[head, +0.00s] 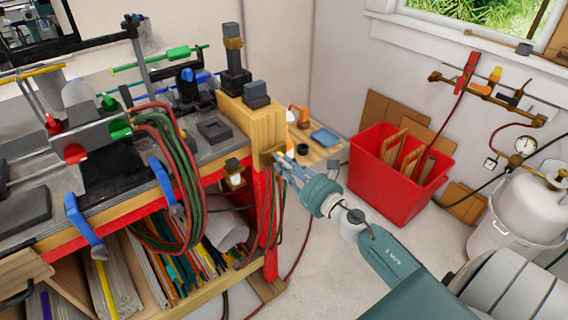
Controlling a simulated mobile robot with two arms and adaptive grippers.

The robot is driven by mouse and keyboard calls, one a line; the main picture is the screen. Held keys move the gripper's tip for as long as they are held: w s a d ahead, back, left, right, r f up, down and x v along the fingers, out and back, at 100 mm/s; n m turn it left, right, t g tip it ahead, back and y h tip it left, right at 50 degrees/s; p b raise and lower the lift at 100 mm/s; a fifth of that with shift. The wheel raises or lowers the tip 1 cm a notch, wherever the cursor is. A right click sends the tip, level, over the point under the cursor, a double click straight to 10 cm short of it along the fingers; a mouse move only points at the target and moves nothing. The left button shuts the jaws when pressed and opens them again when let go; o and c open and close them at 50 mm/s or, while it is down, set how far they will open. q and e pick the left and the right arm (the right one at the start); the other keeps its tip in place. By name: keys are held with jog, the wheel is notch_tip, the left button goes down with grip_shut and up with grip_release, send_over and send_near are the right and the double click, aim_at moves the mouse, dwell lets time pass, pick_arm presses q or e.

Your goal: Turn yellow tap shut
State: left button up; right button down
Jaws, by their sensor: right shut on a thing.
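A yellow-orange tap handle (495,75) stands upright on the brass pipe on the right wall, between a red handle (470,62) and a dark one (519,93). My right gripper (279,160) is at the front right corner of the workbench, far from that wall pipe. Its fingers are closed at a small brass-coloured piece (267,158) on the bench end. The fingers partly hide the piece, so its shape is unclear. My left gripper does not show.
The workbench carries a burner with red and green knobs (75,153) and hanging hoses (185,160). A red crate (385,205) with wooden pieces stands on the floor. A white gas cylinder (530,210) is at the right. Pale floor is open beside my right arm.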

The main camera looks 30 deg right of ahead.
jog(key=shift+m, duration=0.4)
jog(key=m+p, duration=0.1)
jog(key=m, duration=0.4)
jog(key=m+p, duration=0.1)
jog(key=m, duration=0.5)
jog(key=d+m+p, duration=0.1)
jog(key=m+p, duration=0.1)
jog(key=m, duration=0.4)
jog(key=shift+r, duration=0.1)
dwell(0.4)
jog(key=c, duration=1.6)
grip_release()
jog(key=s, duration=0.8)
jog(key=s+d, duration=0.1)
jog(key=s, duration=0.3)
